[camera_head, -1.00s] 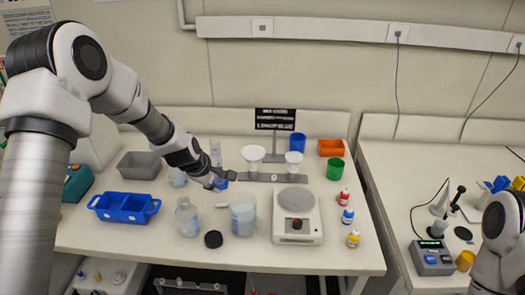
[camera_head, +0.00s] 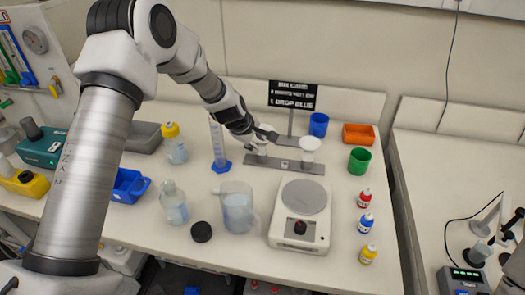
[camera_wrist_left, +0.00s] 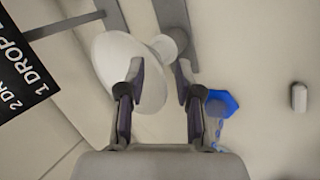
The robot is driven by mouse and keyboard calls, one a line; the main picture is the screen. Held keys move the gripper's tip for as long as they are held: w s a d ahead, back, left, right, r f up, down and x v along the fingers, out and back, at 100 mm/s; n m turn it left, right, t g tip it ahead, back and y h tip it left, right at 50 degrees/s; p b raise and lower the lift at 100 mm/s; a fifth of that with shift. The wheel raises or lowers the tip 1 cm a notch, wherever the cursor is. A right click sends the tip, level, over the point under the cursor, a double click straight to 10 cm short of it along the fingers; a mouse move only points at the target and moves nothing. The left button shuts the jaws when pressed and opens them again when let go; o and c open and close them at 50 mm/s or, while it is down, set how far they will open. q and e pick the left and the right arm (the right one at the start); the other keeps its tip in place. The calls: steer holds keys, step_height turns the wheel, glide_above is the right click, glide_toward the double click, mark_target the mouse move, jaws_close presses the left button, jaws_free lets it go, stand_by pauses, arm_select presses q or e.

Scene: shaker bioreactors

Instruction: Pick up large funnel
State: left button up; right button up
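The large white funnel (camera_head: 263,150) is at the left end of a grey stand (camera_head: 288,164), mostly hidden by my left gripper in the head view. In the left wrist view the large funnel (camera_wrist_left: 120,62) shows as a wide pale disc between and left of the fingers. My left gripper (camera_head: 262,140) is at the funnel. Its two fingers (camera_wrist_left: 160,72) are apart in the wrist view, one overlapping the disc; I cannot tell whether they touch it. The smaller white funnel (camera_head: 310,147) stands to the right on the stand. My right gripper is not in view.
A graduated cylinder (camera_head: 217,143) with a blue base stands close left of the gripper. A black sign (camera_head: 292,95) rises behind the stand. Blue (camera_head: 318,124) and green (camera_head: 359,161) cups stand right.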

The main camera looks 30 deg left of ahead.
arm_select(q)
steer(key=shift+w+f, duration=0.3)
steer(key=shift+w, duration=0.05)
steer(key=shift+s+a+r, duration=0.1)
steer(key=shift+s+r, duration=0.15)
steer(key=shift+r, duration=0.05)
steer(key=shift+c, duration=1)
steer(key=shift+s+r, duration=0.1)
steer(key=shift+s, duration=0.1)
jaws_close()
